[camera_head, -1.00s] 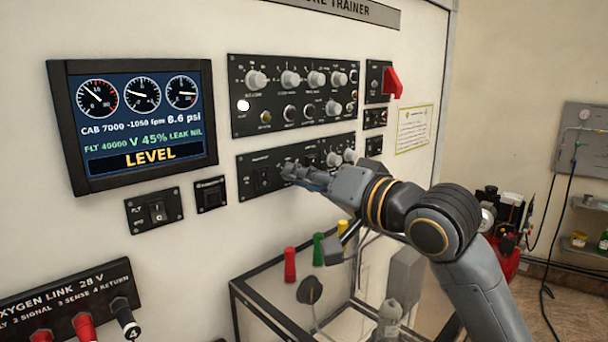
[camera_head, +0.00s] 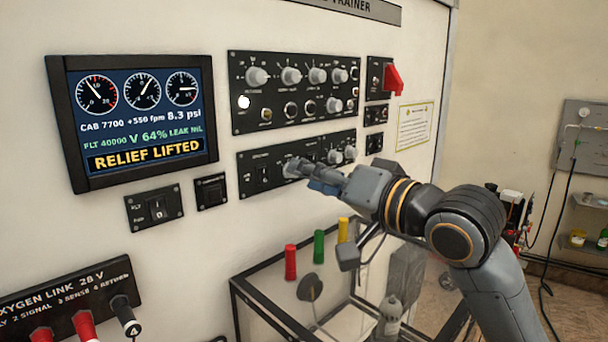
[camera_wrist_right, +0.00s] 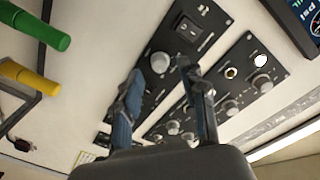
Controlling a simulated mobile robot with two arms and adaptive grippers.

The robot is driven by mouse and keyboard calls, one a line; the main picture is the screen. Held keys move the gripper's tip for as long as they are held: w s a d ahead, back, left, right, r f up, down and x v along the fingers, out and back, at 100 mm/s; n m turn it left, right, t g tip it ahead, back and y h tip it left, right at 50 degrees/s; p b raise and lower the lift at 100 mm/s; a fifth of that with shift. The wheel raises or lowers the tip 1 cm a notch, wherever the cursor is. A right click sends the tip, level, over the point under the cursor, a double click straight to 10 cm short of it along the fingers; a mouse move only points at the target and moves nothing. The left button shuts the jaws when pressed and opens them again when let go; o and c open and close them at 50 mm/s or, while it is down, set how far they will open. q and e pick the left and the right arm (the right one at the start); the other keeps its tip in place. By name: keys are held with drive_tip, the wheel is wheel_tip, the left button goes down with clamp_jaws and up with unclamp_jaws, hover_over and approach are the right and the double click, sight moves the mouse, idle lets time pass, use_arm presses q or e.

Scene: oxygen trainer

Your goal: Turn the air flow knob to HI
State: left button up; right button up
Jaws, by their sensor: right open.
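The lower black control panel (camera_head: 250,187) on the white trainer front carries a rocker switch and several grey knobs. The knob nearest the switch (camera_head: 292,167) is in front of my right gripper (camera_head: 318,181); it also shows in the right wrist view (camera_wrist_right: 160,62). There the two blue fingers of my right gripper (camera_wrist_right: 162,72) are apart, with this knob seen between their tips. They look clear of it, but contact cannot be ruled out. The labels are too small to read, so its setting is unclear. My left gripper is not in view.
The screen (camera_head: 146,118) reads RELIEF LIFTED, CAB 7700, 8.3 psi and V 64%. An upper knob panel (camera_head: 290,72) sits just above, with a red switch cover (camera_head: 393,79) to the right.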

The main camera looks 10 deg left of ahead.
drive_tip(key=v, duration=0.9)
drive_tip(key=shift+s+d, duration=0.15)
drive_tip(key=shift+d, duration=0.15)
